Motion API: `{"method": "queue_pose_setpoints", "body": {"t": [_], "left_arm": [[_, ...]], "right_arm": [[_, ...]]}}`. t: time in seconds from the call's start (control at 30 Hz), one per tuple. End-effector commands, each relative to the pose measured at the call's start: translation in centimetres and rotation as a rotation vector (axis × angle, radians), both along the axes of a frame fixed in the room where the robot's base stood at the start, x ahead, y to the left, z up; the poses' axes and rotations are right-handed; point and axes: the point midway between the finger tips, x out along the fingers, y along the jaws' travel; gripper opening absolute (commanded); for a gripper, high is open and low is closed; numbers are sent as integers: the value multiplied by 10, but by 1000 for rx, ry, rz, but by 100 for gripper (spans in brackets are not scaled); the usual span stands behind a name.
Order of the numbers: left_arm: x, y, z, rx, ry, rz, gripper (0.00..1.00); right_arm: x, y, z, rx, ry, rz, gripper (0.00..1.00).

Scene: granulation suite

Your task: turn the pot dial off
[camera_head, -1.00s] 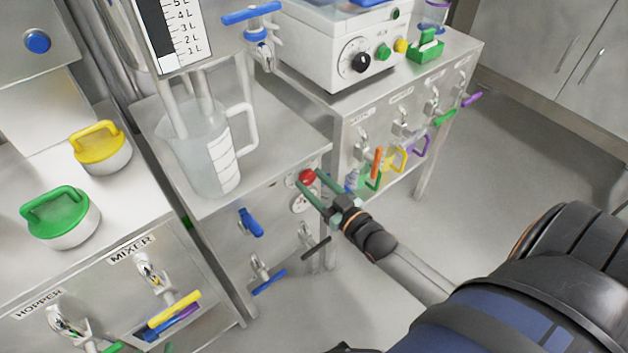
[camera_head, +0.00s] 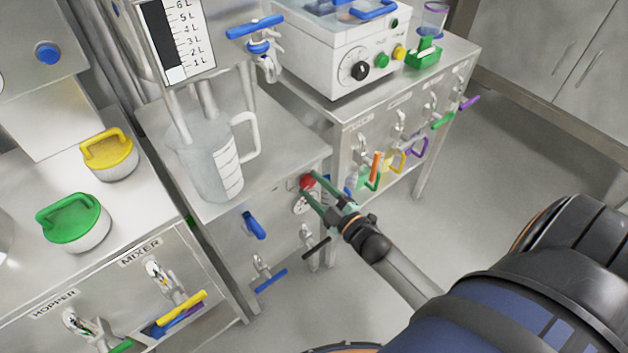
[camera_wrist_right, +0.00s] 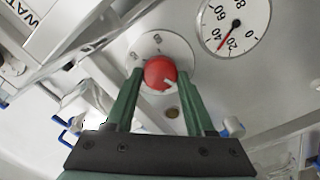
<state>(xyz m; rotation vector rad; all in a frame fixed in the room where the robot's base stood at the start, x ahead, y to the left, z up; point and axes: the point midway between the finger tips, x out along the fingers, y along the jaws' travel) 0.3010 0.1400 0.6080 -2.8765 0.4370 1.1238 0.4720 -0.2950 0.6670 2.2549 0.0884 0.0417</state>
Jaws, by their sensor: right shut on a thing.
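The pot dial appears to be the red round knob (camera_head: 306,181) on the front steel panel below the measuring jug. In the right wrist view the red knob (camera_wrist_right: 159,73) sits on a round pale plate (camera_wrist_right: 165,50), and its white mark points to the lower right. My right gripper (camera_head: 311,187) has its green fingers at the knob. In the right wrist view the fingers of my right gripper (camera_wrist_right: 159,80) lie on either side of the knob, shut on it. My left gripper is not in view.
A pressure gauge (camera_wrist_right: 235,25) is beside the knob. A measuring jug (camera_head: 205,165) stands on the steel top above. A blue-handled valve (camera_head: 253,226) and a black-handled valve (camera_head: 316,248) project from the same panel. Coloured handles hang on the bench at right. The floor at right is clear.

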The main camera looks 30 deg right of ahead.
Motion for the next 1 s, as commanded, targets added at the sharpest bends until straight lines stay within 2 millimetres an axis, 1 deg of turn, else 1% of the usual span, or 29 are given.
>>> {"method": "queue_pose_setpoints", "body": {"t": [0.3,0.8,0.83,1.0], "left_arm": [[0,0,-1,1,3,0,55],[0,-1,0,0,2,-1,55],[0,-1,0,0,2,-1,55],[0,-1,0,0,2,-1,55]], "right_arm": [[0,1,0,-108,-9,1,0],[0,0,-1,-128,-9,1,0],[0,0,0,-128,-9,1,55],[0,0,0,-126,-9,1,74]]}}
